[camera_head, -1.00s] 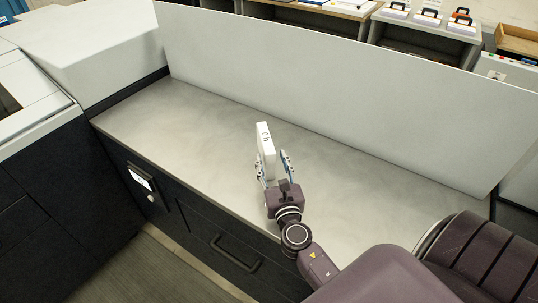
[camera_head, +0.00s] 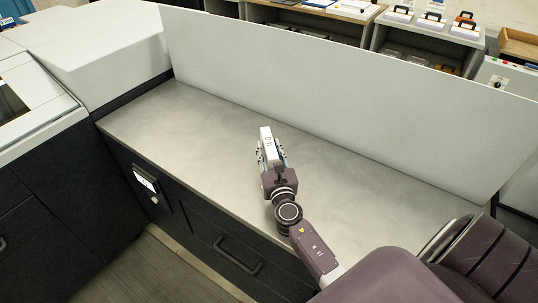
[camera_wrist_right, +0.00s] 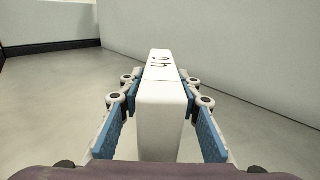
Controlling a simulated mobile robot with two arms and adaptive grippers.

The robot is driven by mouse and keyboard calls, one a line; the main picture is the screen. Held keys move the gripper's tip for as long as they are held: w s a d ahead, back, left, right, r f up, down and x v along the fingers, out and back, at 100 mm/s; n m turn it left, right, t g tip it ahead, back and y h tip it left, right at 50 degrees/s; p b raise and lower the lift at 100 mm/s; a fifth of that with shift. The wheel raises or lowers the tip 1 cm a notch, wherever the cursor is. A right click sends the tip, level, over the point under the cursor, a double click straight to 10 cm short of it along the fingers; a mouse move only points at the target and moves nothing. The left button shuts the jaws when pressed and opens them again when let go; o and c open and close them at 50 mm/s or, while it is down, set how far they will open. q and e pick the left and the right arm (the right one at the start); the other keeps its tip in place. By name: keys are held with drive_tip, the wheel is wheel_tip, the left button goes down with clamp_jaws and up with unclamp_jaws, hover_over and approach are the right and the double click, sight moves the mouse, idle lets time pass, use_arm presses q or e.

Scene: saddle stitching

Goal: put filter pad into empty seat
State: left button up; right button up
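A white upright block (camera_head: 266,134) with dark "0 h"-like marks on its top stands at the middle of the grey counter; I cannot tell for sure that it is the filter pad. My right gripper (camera_head: 271,157) has its fingers on both sides of it. In the right wrist view, the block (camera_wrist_right: 160,115) is between the blue finger pads, and the far pads lie against its sides, so the gripper (camera_wrist_right: 163,90) looks closed on it. Whether its bottom rests on the counter is hidden. No empty seat is visible. My left gripper is out of view.
The grey counter (camera_head: 200,125) is otherwise clear. A tall pale panel (camera_head: 330,85) runs along its back edge. A white machine (camera_head: 95,45) stands at the left. Shelves with white cases (camera_head: 430,22) are behind the panel, and a grey box with buttons (camera_head: 505,78) is at the right.

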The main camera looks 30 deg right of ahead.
clamp_jaws()
drive_tip(key=shift+r, duration=0.1)
wheel_tip(320, 180, up, 11)
drive_tip(key=p, duration=0.7)
wheel_tip(320, 180, up, 8)
drive_tip(key=p, duration=0.2)
drive_tip(key=s+a+f+n+y+b, duration=0.1)
drive_tip(key=s+a+f+y+b, duration=0.1)
drive_tip(key=s+a+f+b, duration=0.1)
drive_tip(key=s+a+f+n+t+y+b, duration=0.1)
drive_tip(key=s+a+f+n+y+b, duration=0.1)
drive_tip(key=s+a+b, duration=0.4)
drive_tip(key=s+a+f+n+y+b, duration=0.1)
drive_tip(key=s+a+f+y+b, duration=0.2)
drive_tip(key=s+a, duration=0.4)
drive_tip(key=a+f+b, duration=0.1)
drive_tip(key=a, duration=0.2)
drive_tip(key=shift+f+n, duration=0.3)
drive_tip(key=shift+f, duration=0.1)
